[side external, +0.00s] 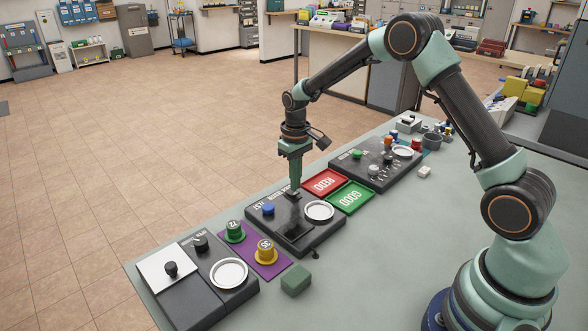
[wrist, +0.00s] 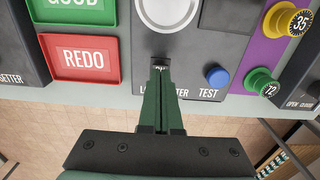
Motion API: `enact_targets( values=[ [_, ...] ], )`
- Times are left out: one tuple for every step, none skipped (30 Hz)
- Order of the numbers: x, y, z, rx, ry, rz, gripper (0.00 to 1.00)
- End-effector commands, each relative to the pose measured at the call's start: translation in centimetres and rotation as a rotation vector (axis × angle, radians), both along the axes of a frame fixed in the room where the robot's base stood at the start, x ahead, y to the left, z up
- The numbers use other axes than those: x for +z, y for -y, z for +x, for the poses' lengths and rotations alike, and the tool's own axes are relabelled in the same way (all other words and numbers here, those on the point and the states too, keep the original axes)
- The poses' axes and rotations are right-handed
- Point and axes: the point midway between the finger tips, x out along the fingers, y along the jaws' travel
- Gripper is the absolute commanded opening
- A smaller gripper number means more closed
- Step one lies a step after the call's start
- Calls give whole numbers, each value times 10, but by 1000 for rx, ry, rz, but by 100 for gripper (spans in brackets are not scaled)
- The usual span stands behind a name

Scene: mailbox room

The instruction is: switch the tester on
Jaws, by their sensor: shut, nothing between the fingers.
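My gripper (side external: 294,189) is shut and points down at the panel's far edge, between knob and plate. In the wrist view its fingertips (wrist: 160,66) are together over a small dark part by the lettering. I cannot tell whether they touch it. The fingers hide most of any switch there.
Red REDO (side external: 324,182) and green GOOD (side external: 350,197) trays lie right of the panel. Green (side external: 235,232) and yellow (side external: 265,252) pieces stand on a purple mat to its left. Another dark panel (side external: 376,165) stands farther right. A green block (side external: 296,280) lies in front.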

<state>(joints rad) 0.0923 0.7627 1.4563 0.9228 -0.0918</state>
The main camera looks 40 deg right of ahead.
Motion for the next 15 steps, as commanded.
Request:
enact_targets(
  values=[
    [-1, 0, 0, 0, 0, 0, 0],
    [-1, 0, 0, 0, 0, 0, 0],
    [-2, 0, 0, 0, 0, 0, 0],
    [-2, 0, 0, 0, 0, 0, 0],
    [-3, 0, 0, 0, 0, 0, 0],
    [-3, 0, 0, 0, 0, 0, 0],
    [-4, 0, 0, 0, 0, 0, 0],
    [-4, 0, 0, 0, 0, 0, 0],
    [-5, 0, 0, 0, 0, 0, 0],
    [-5, 0, 0, 0, 0, 0, 0],
    [-6, 0, 0, 0, 0, 0, 0],
    [-6, 0, 0, 0, 0, 0, 0],
    [-7, 0, 0, 0, 0, 0, 0],
    [-7, 0, 0, 0, 0, 0, 0],
    [-8, 0, 0, 0, 0, 0, 0]
  ],
)
